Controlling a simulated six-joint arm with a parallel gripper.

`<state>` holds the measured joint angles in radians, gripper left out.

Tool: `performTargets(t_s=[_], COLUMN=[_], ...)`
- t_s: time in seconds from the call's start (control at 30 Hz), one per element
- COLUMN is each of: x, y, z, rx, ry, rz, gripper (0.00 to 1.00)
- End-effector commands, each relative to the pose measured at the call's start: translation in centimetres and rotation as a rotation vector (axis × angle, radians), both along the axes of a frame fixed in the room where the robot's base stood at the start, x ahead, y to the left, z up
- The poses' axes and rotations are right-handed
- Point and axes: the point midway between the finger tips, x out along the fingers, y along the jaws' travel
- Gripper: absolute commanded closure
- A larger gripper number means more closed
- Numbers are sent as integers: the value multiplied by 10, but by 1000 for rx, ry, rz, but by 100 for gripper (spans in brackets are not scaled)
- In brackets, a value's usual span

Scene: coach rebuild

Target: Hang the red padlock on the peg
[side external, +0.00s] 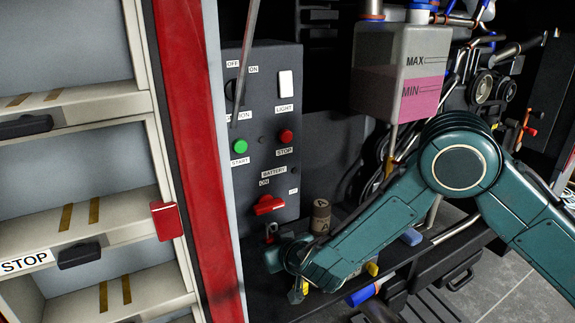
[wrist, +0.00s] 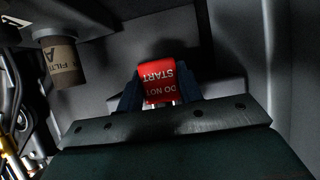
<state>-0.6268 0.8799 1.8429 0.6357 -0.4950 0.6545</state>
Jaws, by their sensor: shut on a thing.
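The red padlock (wrist: 157,80) is between the two dark fingers of my gripper (wrist: 158,92) in the wrist view. White lettering on it reads "DO NOT START", upside down there. Two short pale bars show at its lower edge. My gripper is shut on it. In the side external view, my wrist is low in front of the grey control panel (side external: 262,130), below the red battery switch (side external: 268,204). A small reddish piece, likely the padlock (side external: 271,228), shows just above my wrist; its outline is unclear. I cannot make out the peg in either view.
A brown filter cylinder (side external: 321,216) stands right of my wrist; it also shows in the wrist view (wrist: 60,60). A tank with pink liquid (side external: 395,80) is above. A red post (side external: 195,130) and shelves close off the left. A blue block (side external: 411,237) lies right.

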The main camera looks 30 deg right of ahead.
Motion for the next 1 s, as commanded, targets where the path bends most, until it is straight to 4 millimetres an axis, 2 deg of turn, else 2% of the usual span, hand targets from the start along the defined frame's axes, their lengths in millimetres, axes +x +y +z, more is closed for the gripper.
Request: performTargets(t_s=[1.0], x=[7], y=[0], z=[-4], rx=[0], ry=[-1], rz=[0], gripper=[88])
